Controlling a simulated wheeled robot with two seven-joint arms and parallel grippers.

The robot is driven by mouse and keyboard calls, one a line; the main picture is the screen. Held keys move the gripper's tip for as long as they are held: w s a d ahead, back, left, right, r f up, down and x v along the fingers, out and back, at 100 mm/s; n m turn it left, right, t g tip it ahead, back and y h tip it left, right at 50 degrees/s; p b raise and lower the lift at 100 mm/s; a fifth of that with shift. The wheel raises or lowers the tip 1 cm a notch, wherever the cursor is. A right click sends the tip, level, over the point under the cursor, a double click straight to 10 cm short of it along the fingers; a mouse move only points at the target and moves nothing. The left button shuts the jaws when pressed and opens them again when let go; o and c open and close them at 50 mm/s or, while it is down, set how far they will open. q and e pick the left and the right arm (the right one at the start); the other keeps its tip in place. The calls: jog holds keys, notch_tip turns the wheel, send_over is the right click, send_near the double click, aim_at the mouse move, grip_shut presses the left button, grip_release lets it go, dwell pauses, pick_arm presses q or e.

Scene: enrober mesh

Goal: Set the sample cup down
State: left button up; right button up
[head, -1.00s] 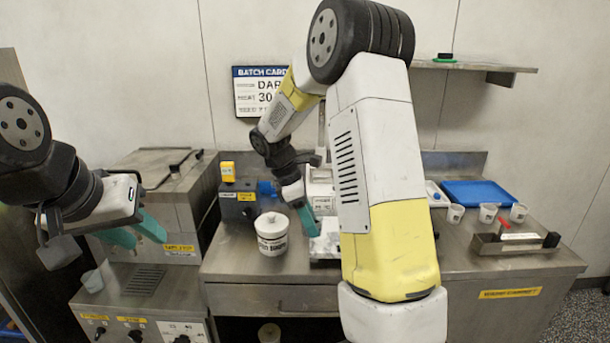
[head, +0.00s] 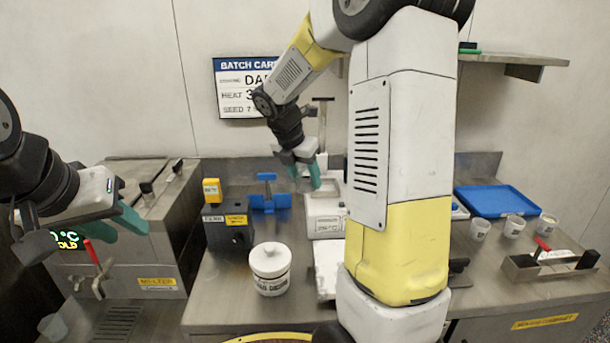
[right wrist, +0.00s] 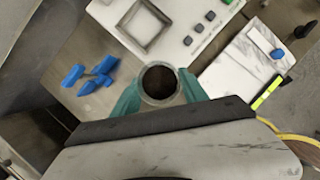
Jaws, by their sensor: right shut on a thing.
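The sample cup (right wrist: 160,82) is a small round cup with dark brown contents. In the right wrist view it sits between the teal fingers of my right gripper (right wrist: 160,92), which is shut on it. In the head view my right gripper (head: 305,176) is near the back of the counter, by the white instrument (head: 325,224); the cup is hard to make out there. The instrument's square frame (right wrist: 144,27) lies just beyond the cup in the right wrist view. Whether the cup touches anything below cannot be told. My left gripper (head: 120,224) is open and empty at the left.
A blue stand (head: 269,200) is left of the instrument. A white lidded jar (head: 270,270) stands in front. Several cups (head: 513,226), a blue tray (head: 497,201) and a steel rack (head: 548,265) are at the right.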

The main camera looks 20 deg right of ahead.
jog(key=w+d, duration=0.5)
jog(key=w+d+f, duration=0.1)
jog(key=w+d, duration=0.2)
jog(key=shift+w+d+f, duration=0.1)
jog(key=shift+w+d, duration=0.25)
jog(key=shift+d+f, duration=0.1)
jog(key=shift+f, duration=1.65)
jog(key=shift+f, duration=0.1)
jog(key=shift+f, duration=0.5)
jog(key=o, duration=1.6)
jog(key=shift+w, duration=0.1)
